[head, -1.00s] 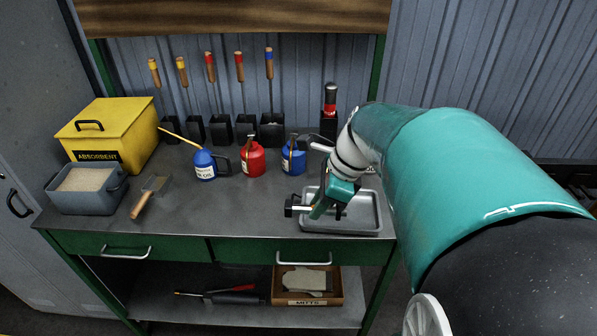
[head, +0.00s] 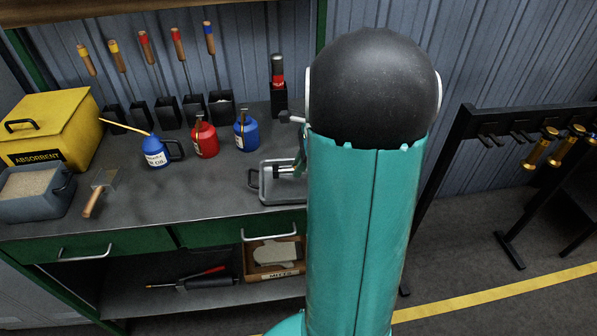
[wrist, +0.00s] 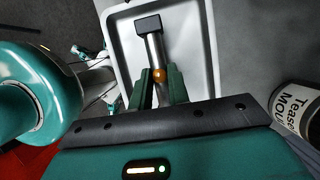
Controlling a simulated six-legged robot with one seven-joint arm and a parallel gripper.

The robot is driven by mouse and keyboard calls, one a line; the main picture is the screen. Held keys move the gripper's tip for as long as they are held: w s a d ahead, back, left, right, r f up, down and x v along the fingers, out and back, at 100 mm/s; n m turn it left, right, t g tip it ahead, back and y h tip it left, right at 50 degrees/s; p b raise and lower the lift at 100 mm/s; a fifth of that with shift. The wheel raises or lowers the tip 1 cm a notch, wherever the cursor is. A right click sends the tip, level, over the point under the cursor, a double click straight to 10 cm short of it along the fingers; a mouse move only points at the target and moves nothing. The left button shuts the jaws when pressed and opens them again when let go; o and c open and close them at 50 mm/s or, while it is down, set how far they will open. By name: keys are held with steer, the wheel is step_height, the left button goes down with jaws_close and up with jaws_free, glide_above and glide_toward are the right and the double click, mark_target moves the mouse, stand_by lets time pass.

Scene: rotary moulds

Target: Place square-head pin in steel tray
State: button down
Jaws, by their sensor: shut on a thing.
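The square-head pin (wrist: 152,50) has a black square head and a bright steel shank with an orange-brown spot. My gripper (wrist: 158,82) is shut on the shank, its green fingers on either side. In the wrist view, the pin is seen against the inside of the pale steel tray (wrist: 208,40); I cannot tell whether it touches the floor. In the head view, the steel tray (head: 270,197) sits at the bench's front right, its right part hidden by my arm. My gripper is mostly hidden there behind my arm.
Behind the tray stand a blue can (head: 246,137), a red can (head: 204,140) and a blue oil can (head: 157,152). A labelled tin (wrist: 299,110) is beside the tray in the wrist view. The bench middle is clear.

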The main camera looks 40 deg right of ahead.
mark_target(300, 182)
steer(key=shift+d+f, duration=0.2)
steer(key=shift+f, duration=0.1)
steer(key=shift+w+f, duration=0.15)
steer(key=shift+f, duration=1.4)
steer(key=shift+f, duration=0.15)
steer(key=c, duration=1.3)
jaws_free()
steer(key=shift+c, duration=0.2)
